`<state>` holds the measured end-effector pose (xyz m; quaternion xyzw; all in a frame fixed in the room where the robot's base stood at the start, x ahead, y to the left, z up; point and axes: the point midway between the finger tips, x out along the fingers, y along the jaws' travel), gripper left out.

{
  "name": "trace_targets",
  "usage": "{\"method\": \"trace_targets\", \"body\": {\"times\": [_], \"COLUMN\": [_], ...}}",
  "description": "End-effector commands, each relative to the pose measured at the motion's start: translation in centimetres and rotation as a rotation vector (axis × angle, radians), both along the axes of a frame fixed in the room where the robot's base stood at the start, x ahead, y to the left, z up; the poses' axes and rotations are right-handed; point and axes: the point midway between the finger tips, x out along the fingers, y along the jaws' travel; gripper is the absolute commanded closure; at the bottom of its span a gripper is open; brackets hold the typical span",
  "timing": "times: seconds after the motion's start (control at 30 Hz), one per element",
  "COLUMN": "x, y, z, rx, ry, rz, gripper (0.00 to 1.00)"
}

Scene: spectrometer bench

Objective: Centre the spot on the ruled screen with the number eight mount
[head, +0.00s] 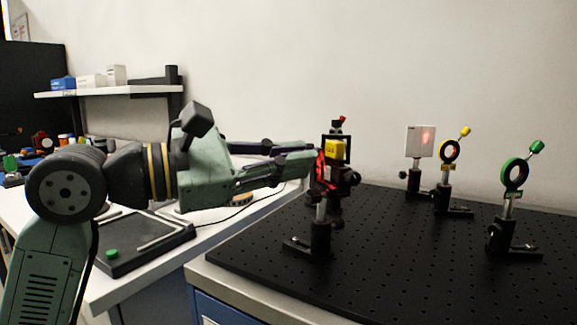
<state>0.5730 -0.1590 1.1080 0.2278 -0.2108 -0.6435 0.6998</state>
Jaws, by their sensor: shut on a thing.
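My gripper (314,160) reaches in from the left and is shut on part of a black mount with a red ring (322,172), on a post at the left of the black board. Which part it holds is hidden by the fingers. A yellow block (335,150) with dark marks too small to read shows just behind the fingers. A white screen (414,142) stands upright farther back on the board. A soft red spot (427,138) lies on it, right of its middle. Rulings on the screen cannot be made out.
A yellow ring mount (449,150) and a green ring mount (515,175) stand on the black board (400,270) to the right. The front middle of the board is clear. A black tray with a green button (112,254) lies on the white bench at left.

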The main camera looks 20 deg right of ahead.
Motion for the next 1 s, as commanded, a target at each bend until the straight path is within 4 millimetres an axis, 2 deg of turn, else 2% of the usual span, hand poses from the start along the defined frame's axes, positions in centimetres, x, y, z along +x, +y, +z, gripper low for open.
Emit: {"method": "trace_targets", "body": {"times": [0.57,0.6,0.87,1.0], "x": [-0.16,-0.15,-0.08,-0.06], "y": [-0.02,-0.02,-0.02,-0.01], "z": [-0.09,-0.10,-0.06,-0.04], "rx": [0.006,0.006,0.005,0.004], "ry": [-0.033,-0.033,-0.032,-0.032], "rz": [-0.003,-0.003,-0.001,-0.002], "gripper": [1.00,0.84,0.67,0.66]}}
